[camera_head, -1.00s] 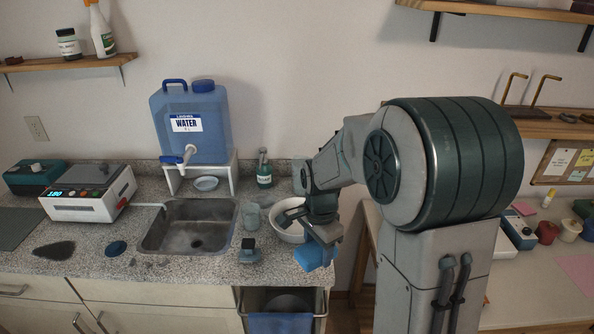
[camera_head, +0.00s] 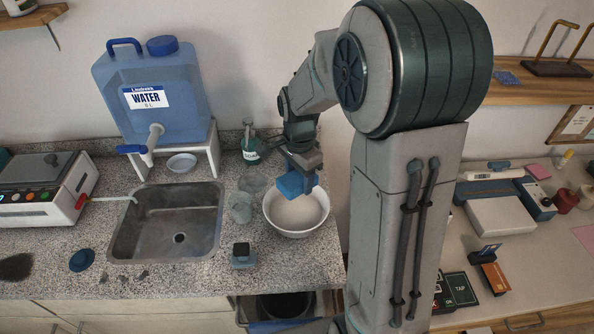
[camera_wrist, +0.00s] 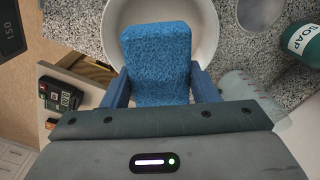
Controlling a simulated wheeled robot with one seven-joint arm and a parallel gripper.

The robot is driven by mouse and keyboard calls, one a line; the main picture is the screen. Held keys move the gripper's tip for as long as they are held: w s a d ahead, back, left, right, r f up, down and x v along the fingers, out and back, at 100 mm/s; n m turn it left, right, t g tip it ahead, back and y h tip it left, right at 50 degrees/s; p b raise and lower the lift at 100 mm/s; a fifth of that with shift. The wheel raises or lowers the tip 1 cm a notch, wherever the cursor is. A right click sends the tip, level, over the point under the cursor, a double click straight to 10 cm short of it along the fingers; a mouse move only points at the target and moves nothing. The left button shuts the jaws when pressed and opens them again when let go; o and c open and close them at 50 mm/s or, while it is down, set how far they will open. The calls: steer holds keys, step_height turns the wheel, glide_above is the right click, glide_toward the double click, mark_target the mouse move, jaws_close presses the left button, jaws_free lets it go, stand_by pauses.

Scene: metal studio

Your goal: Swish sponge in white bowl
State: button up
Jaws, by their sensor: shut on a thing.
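The blue sponge (camera_head: 291,185) is between the fingers of my gripper (camera_head: 297,183), which is shut on it. In the wrist view the sponge (camera_wrist: 158,62) is gripped upright between the two blue fingers (camera_wrist: 158,85). The white bowl (camera_head: 297,229) stands on the counter right of the sink. The sponge is over the bowl's far part in the head view; I cannot tell whether it touches the contents. The bowl looks filled with something pale. Its rim (camera_wrist: 207,25) also shows behind the sponge in the wrist view.
The sink (camera_head: 165,240) lies left of the bowl, with clear cups (camera_head: 241,208) between. A green soap bottle (camera_head: 250,150) stands behind. A small dark-topped device (camera_head: 242,256) is in front left. The blue water jug (camera_head: 155,90) stands on a white stand. The counter's right edge is close to the bowl.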

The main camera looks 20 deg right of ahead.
steer(key=shift+a+f+b, duration=0.1)
steer(key=shift+f+b, duration=3.7)
steer(key=shift+f, duration=1.35)
steer(key=shift+r, duration=0.15)
steer(key=shift+r+p, duration=2.75)
steer(key=shift+r, duration=1.25)
